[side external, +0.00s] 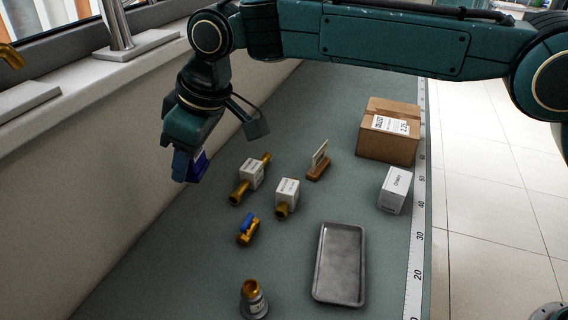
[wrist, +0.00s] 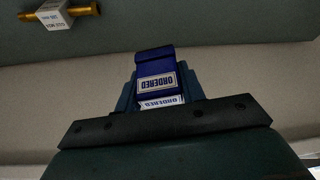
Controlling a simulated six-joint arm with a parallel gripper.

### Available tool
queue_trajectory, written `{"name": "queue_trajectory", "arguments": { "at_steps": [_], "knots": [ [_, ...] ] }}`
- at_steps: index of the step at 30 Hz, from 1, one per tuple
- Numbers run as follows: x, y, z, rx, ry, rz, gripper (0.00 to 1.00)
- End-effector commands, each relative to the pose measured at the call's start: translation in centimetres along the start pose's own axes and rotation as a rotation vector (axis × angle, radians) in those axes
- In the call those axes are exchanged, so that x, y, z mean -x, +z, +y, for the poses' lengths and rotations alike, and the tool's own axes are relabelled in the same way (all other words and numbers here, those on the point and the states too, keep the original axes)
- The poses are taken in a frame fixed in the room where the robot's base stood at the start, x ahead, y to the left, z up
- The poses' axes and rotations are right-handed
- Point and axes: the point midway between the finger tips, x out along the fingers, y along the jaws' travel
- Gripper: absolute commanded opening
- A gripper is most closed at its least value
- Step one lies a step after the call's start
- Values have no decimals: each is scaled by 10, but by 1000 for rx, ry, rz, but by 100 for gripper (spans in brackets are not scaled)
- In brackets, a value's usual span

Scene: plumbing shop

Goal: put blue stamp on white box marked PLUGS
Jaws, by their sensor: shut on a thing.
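My gripper (side external: 182,150) is shut on the blue stamp (side external: 198,166) and holds it above the left side of the bench, near the wall. In the wrist view the stamp (wrist: 155,85) sits between the fingers, with a label reading ORDERED. A small white box (side external: 394,189) stands upright at the right of the bench, in front of the cardboard box. It has dark printing that is too small to read surely, so I cannot confirm PLUGS. The stamp is well to the left of this box and apart from it.
A cardboard box (side external: 389,131) stands behind the white box. A grey tray (side external: 340,264), two brass fittings with white blocks (side external: 251,174) (side external: 287,192), a blue-handled valve (side external: 248,230), a wooden card holder (side external: 318,163) and a brass-topped piece (side external: 254,299) stand around. A ruler strip (side external: 419,205) edges the bench.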

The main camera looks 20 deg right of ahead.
Motion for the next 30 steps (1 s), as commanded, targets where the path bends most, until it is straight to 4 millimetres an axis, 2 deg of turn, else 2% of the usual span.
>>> {"name": "queue_trajectory", "arguments": {
  "at_steps": [1,6,15,22,30],
  "knots": [
    [8,7,17,-11,6,-1,17],
    [31,36,68,-29,18,-5,17],
    [77,103,144,-62,35,-13,17],
    [111,162,185,-90,45,-15,17],
    [149,234,213,-125,54,-9,17]
  ]
}}
